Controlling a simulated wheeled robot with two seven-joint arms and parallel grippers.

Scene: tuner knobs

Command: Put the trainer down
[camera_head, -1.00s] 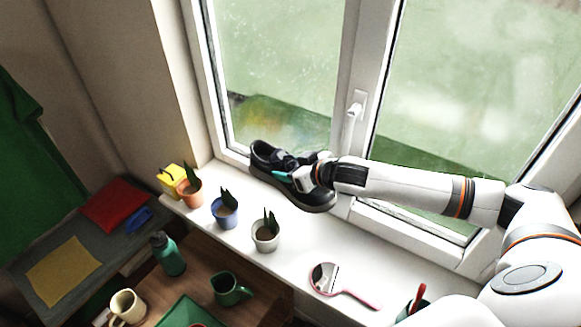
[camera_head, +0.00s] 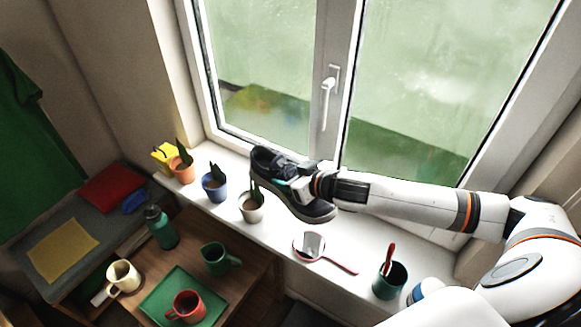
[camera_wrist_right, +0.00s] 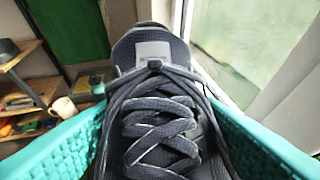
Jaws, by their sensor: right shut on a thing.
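The dark trainer (camera_head: 313,207) with a grey sole is at the window sill (camera_head: 352,232), close to the window frame. My right gripper (camera_head: 291,186) is shut on it from the right side. In the right wrist view the trainer's laces and tongue (camera_wrist_right: 160,110) fill the middle, between teal finger pads (camera_wrist_right: 52,150) on both sides. From the head view I cannot tell whether the sole touches the sill. My left gripper is not in view.
Potted plants stand left of the trainer: orange (camera_head: 182,171), blue (camera_head: 214,187) and grey (camera_head: 251,209). A pink hand mirror (camera_head: 313,247) and a green cup (camera_head: 389,281) are on the sill to the right. A wooden table (camera_head: 245,290) with mugs is below.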

